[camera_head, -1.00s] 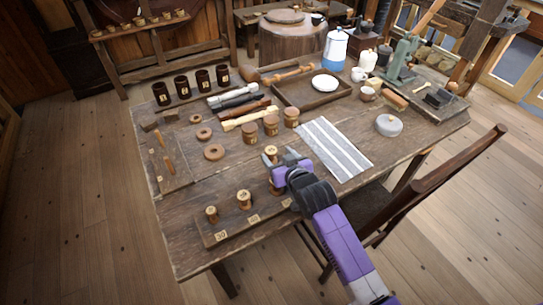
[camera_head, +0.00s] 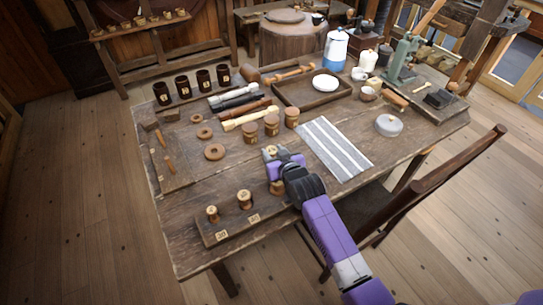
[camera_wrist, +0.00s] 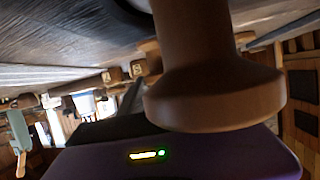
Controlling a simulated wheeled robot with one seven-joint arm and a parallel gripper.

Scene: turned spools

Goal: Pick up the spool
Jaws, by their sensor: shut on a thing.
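The spool (camera_head: 270,151) is a small turned wooden piece with a pale marked top, near the middle of the table's front half. My gripper (camera_head: 277,158) is shut on it from the front right, and the jaws hide most of its body. In the wrist view the spool (camera_wrist: 213,98) looms large and brown, with a narrower shaft and a wide flange close to the purple gripper body. I cannot tell whether it touches the table.
A numbered board (camera_head: 232,229) at the front edge holds similar spools, one (camera_head: 276,187) close beside my arm. Lidded wooden jars (camera_head: 271,124), wooden rings (camera_head: 214,152) and a striped cloth (camera_head: 334,150) lie around. A chair (camera_head: 430,185) stands right of my arm.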

